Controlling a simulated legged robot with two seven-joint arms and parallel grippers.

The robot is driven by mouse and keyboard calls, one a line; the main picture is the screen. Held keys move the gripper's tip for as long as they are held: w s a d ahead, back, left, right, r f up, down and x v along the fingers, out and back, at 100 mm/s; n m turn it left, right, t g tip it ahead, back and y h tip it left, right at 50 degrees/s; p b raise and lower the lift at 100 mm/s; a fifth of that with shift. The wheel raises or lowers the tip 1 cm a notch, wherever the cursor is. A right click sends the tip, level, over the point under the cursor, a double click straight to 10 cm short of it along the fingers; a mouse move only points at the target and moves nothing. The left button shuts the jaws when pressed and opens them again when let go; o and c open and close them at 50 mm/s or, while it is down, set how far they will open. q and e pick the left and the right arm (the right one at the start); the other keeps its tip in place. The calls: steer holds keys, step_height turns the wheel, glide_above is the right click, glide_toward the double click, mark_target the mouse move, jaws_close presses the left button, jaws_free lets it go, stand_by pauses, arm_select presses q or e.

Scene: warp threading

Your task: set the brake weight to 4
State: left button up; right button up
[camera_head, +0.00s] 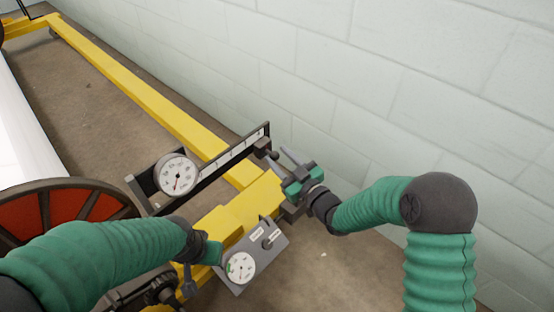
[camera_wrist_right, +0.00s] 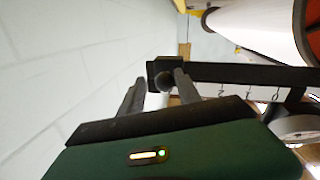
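The brake lever is a dark bar with a pale marked scale (camera_head: 232,155), rising to the right from a round dial. A dark block with a knob (camera_head: 263,147), apparently the brake weight, sits near its far end; it also shows in the right wrist view (camera_wrist_right: 162,76). My right gripper (camera_head: 287,161) is open, its fingers (camera_wrist_right: 158,92) on either side of the knob; I cannot tell whether they touch it. The block hides the nearby scale marks. My left gripper (camera_head: 211,251) is beside the grey panel; its fingers are not clear.
The round dial (camera_head: 176,174) stands at the lever's lower end. A grey panel (camera_head: 265,251) with a second gauge (camera_head: 240,267) is below. A yellow frame beam (camera_head: 150,100) runs beneath the lever. A red wheel (camera_head: 75,209) is at left. A block wall (camera_head: 400,90) stands behind.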

steer(key=shift+o, duration=0.8)
steer(key=p+v, duration=0.5)
steer(key=v, duration=1.2)
steer(key=shift+w+d+f, duration=0.1)
steer(key=shift+w+f, duration=0.05)
